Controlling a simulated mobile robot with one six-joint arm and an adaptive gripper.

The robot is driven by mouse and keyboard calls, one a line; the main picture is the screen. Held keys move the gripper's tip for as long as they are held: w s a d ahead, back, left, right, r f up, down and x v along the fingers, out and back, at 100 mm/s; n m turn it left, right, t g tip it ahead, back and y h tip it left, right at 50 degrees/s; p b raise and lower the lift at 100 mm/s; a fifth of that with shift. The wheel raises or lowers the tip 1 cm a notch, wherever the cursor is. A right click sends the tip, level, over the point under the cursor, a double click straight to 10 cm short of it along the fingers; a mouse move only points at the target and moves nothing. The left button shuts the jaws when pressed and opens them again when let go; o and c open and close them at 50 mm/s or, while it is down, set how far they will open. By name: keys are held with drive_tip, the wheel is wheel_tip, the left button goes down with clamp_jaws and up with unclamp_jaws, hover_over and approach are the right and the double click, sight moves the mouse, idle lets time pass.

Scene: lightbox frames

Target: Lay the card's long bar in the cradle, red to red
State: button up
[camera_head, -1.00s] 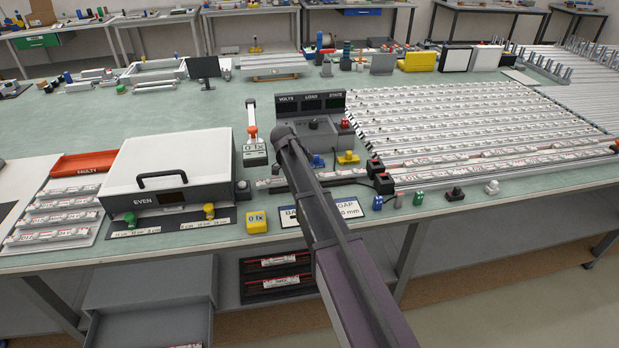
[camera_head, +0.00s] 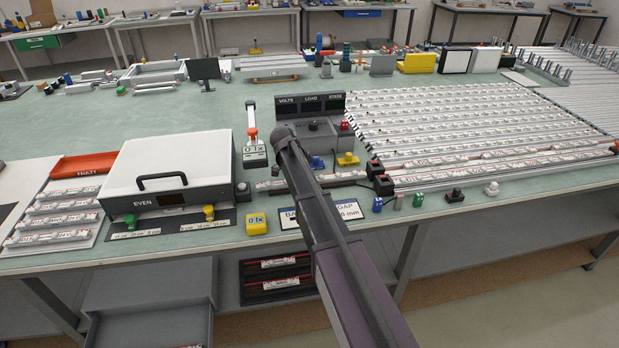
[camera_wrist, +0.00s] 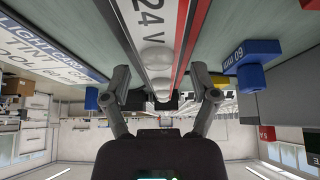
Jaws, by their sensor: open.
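In the head view my arm hides the gripper and much of the bar. I cannot make out the cradle clearly.
A white-lidded box (camera_head: 170,172) marked "EVEN" and a red "FAULTY" tray (camera_head: 84,164) stand left. A display unit (camera_head: 311,104) stands behind my arm. Rows of strips (camera_head: 470,125) fill the right. A blue block (camera_wrist: 250,78) sits right of the bar.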

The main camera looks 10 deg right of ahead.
drive_tip(key=shift+p+v, duration=3.1)
drive_tip(key=shift+v, duration=0.65)
